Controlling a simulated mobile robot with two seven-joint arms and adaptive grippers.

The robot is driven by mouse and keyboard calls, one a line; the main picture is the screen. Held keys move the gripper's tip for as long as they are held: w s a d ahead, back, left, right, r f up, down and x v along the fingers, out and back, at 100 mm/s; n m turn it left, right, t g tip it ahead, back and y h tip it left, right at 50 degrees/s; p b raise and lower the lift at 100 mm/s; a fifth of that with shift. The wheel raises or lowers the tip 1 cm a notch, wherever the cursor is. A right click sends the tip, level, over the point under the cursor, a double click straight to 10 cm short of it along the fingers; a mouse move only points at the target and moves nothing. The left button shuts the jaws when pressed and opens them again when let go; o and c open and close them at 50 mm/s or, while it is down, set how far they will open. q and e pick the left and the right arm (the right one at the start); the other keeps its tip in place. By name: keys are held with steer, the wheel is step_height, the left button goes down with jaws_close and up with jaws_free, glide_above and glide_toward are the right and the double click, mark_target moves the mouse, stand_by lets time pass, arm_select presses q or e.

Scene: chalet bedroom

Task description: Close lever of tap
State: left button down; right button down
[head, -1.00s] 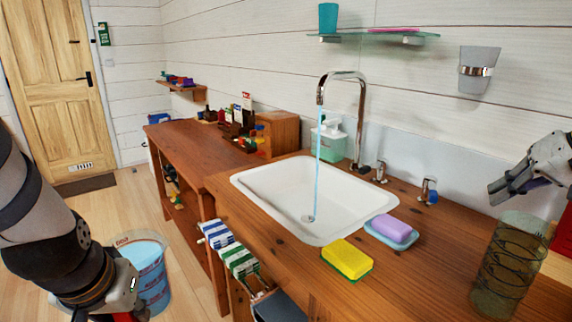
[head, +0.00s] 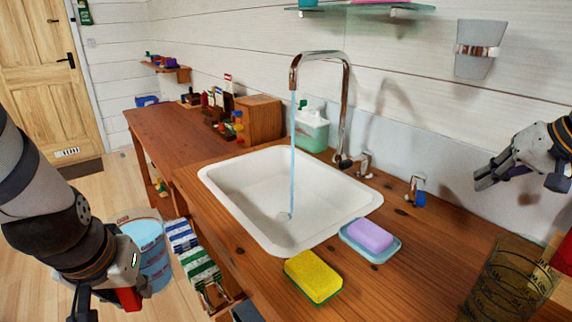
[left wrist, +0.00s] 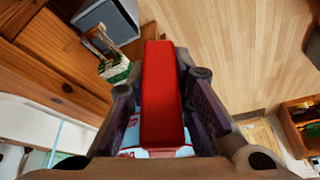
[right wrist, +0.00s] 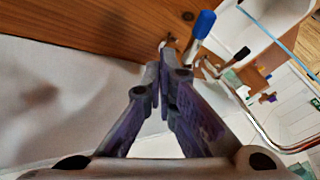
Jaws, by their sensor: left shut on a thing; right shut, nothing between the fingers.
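The chrome tap (head: 346,100) stands behind the white sink (head: 215,190), and a stream of water runs from its spout. Two levers stand right of its foot: a chrome one (head: 366,165) and a blue-tipped one (head: 417,194). My right gripper (head: 481,182) is shut and empty, to the right of the blue-tipped lever and apart from it. In the right wrist view the blue-tipped lever (right wrist: 203,24) shows just beyond the shut fingertips (right wrist: 163,68). My left gripper (left wrist: 160,85) is shut on a red block-like thing (left wrist: 160,110), low at the left of the head view.
A purple soap on a blue dish (head: 372,237) and a yellow sponge (head: 314,277) lie on the counter in front. A bucket (head: 147,240) stands on the floor by my left arm.

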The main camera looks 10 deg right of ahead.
mark_target(420, 188)
arm_select(q)
steer(key=shift+f, duration=0.65)
arm_select(e)
steer(key=x, duration=0.7)
steer(key=shift+f, duration=0.3)
arm_select(q)
steer(key=shift+w+f+b, duration=0.1)
steer(key=shift+f+b, duration=0.1)
steer(key=shift+b, duration=0.1)
arm_select(e)
steer(key=shift+w+a+r, duration=0.15)
steer(key=shift+w+a, duration=0.6)
steer(key=shift+a, duration=0.3)
steer(key=shift+w+a+r, duration=0.15)
steer(key=shift+w+a, duration=0.2)
steer(key=shift+a, duration=0.25)
arm_select(q)
steer(key=shift+f, duration=0.15)
